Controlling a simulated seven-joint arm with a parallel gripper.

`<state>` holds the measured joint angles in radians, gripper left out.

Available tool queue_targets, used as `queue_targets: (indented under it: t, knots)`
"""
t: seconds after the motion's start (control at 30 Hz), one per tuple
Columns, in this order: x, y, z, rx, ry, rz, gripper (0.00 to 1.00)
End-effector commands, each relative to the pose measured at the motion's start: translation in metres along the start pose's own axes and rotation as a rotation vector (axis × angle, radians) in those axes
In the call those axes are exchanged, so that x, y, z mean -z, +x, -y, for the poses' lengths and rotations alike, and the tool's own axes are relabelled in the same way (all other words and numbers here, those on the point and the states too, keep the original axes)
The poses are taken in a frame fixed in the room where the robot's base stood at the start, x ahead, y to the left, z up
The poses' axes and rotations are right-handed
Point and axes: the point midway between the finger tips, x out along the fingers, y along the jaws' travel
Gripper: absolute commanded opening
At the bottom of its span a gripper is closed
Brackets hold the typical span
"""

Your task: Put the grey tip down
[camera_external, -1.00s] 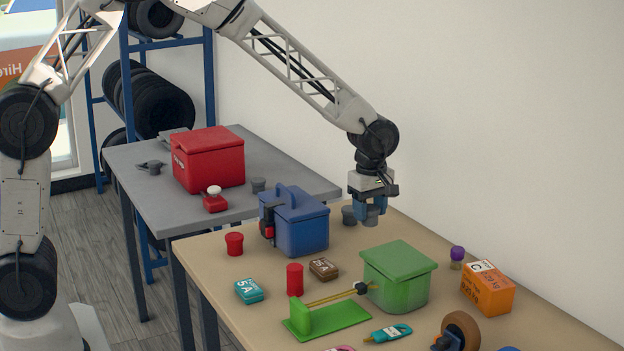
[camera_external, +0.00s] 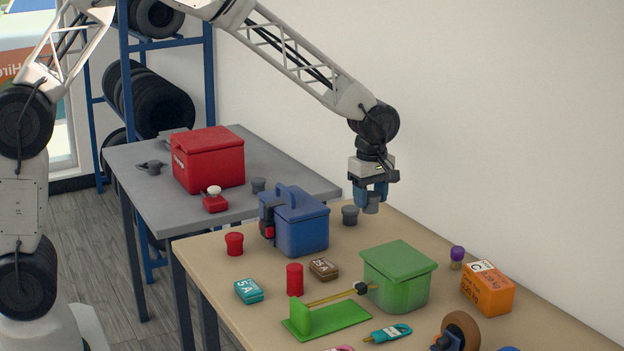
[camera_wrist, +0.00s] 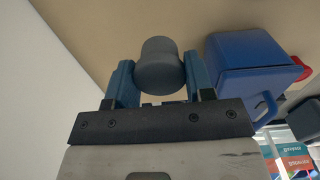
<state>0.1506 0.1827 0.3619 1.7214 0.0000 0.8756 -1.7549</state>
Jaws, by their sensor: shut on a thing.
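My gripper (camera_external: 370,196) is shut on a grey tip (camera_external: 372,206), a small dark grey cap-like piece. It holds the tip in the air above the back of the tan table. In the wrist view the grey tip (camera_wrist: 159,62) sits between the two blue fingers of my gripper (camera_wrist: 160,78).
A blue box (camera_external: 302,230) stands left of my gripper, also in the wrist view (camera_wrist: 250,62). A green box (camera_external: 402,278) stands in front. The tan table (camera_external: 215,270) also bears red pieces, small packs and an orange box (camera_external: 487,293). A wall rises behind.

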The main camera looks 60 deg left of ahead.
Motion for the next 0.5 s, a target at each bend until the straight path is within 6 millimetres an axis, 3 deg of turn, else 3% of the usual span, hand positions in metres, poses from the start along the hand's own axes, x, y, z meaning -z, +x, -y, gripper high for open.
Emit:
queue_targets:
  t: [0.5]
  knots:
    - [0.0097, 0.0005, -0.0068, 0.0, -0.014, 0.0, 0.26]
